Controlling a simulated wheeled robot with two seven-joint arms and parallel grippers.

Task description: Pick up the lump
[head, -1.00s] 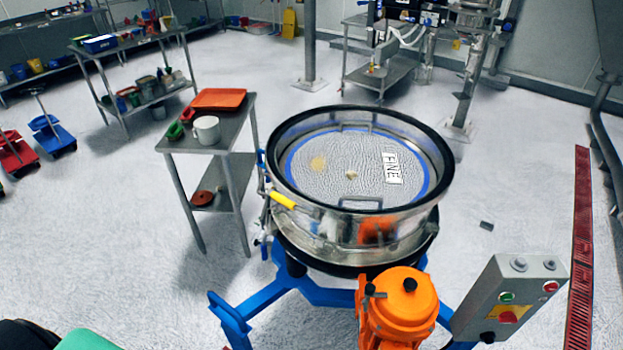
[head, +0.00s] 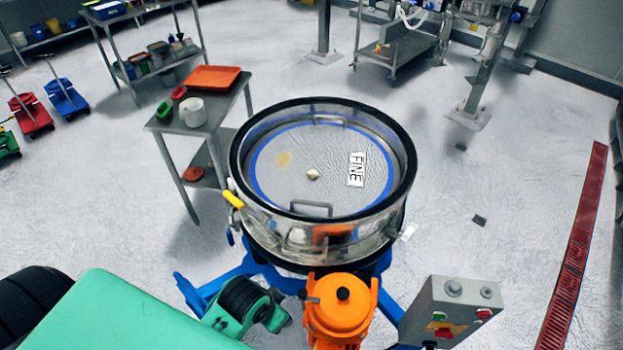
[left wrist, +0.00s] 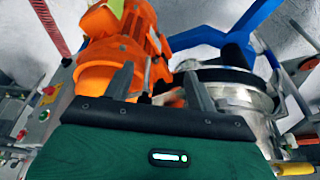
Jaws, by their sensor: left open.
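The lump (head: 313,174) is a small beige piece lying on the grey mesh near the middle of the round sifter (head: 342,206). A flat tan powder patch (head: 283,159) lies to its left on the mesh, and a "FINE" label (head: 356,170) to its right. My green left arm reaches in from the lower left in the head view. In the left wrist view my left gripper (left wrist: 158,80) has its two fingers apart and nothing seen between them. It is outside the sifter, near the orange motor (left wrist: 115,45). The lump is not seen there. My right gripper is not in view.
The sifter's raised black rim (head: 402,150) surrounds the mesh, with metal handles inside. The orange motor and a grey control box (head: 450,310) stand in front. A side table (head: 215,105) with an orange tray (head: 214,78) is at the left.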

